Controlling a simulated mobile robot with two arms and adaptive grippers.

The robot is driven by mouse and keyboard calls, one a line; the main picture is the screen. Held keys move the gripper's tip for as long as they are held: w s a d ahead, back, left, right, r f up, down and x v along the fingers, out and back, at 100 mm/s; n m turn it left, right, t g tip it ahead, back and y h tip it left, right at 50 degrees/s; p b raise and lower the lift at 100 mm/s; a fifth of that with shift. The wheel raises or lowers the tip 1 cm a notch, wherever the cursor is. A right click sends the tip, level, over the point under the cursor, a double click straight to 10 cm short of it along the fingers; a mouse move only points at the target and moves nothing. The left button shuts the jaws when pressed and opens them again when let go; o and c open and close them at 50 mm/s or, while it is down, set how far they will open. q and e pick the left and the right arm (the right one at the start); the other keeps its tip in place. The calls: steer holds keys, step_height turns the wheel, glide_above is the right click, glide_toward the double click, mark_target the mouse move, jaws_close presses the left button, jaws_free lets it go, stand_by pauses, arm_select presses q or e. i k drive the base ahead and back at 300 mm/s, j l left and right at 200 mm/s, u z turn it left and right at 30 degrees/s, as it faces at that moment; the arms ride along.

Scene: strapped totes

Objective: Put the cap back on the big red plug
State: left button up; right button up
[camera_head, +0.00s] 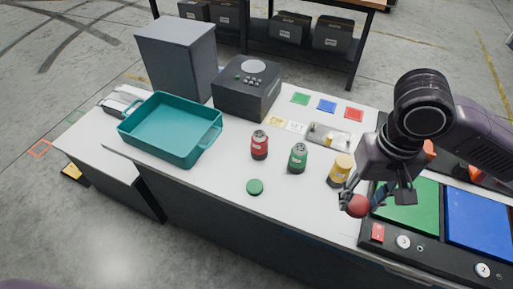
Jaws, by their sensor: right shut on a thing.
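The red plug (260,146) stands upright on the white table, its grey top bare. My right gripper (362,202) is shut on a round red cap (357,206). It holds the cap to the right of the red plug, beyond the yellow plug, near the front edge of the table and the panel. The gripper's fingers partly hide the cap. My left gripper is not in view.
A green plug (298,158) and a yellow plug (341,170) stand between the red plug and my right gripper. A green cap (255,187) lies in front. A teal tote (162,150) is at left, a dark box (247,101) behind, a button panel (377,233) at right.

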mark_target(259, 145)
steer(key=l+u, duration=0.3)
steer(key=k+l+u, duration=0.25)
steer(key=l, duration=0.15)
steer(key=l+u, duration=0.3)
steer(key=l, duration=0.1)
